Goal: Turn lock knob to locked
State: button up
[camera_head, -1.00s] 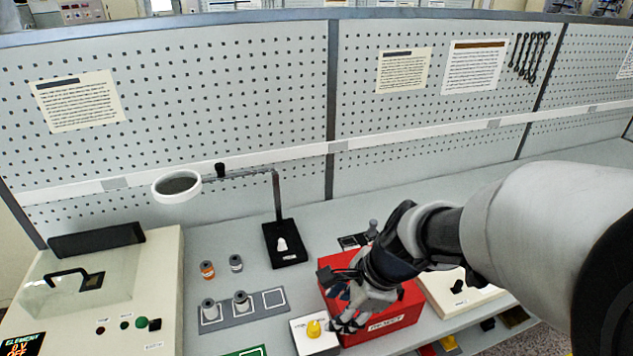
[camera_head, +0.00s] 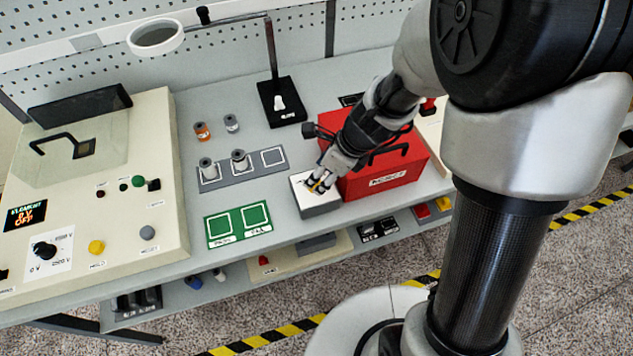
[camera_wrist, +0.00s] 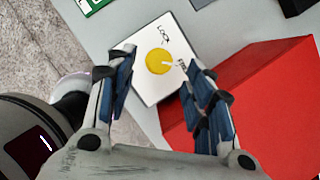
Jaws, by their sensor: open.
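The lock knob (camera_wrist: 158,62) is yellow and round and sits on top of a small white box (camera_wrist: 146,88). Its pale pointer is turned toward the right-hand label, which is too small to read surely; another label, seemingly "LOCK", stands above the knob. My gripper (camera_wrist: 161,60) is open, with one finger on each side of the knob in the wrist view; I cannot tell whether they touch it. In the head view the white box (camera_head: 316,208) stands near the bench's front edge. My gripper (camera_head: 319,184) is over it and mostly hides the knob.
A red box (camera_head: 412,172) with a handle stands close to the right of the white box. A green two-square mat (camera_head: 239,210) and a grey tray (camera_head: 217,181) with spools lie to the left. A magnifier lamp (camera_head: 156,37) stands behind. The tester (camera_head: 125,215) is far left.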

jog(key=b+x, duration=0.1)
jog(key=x, duration=0.3)
jog(key=shift+c, duration=0.4)
jog(key=c, duration=1)
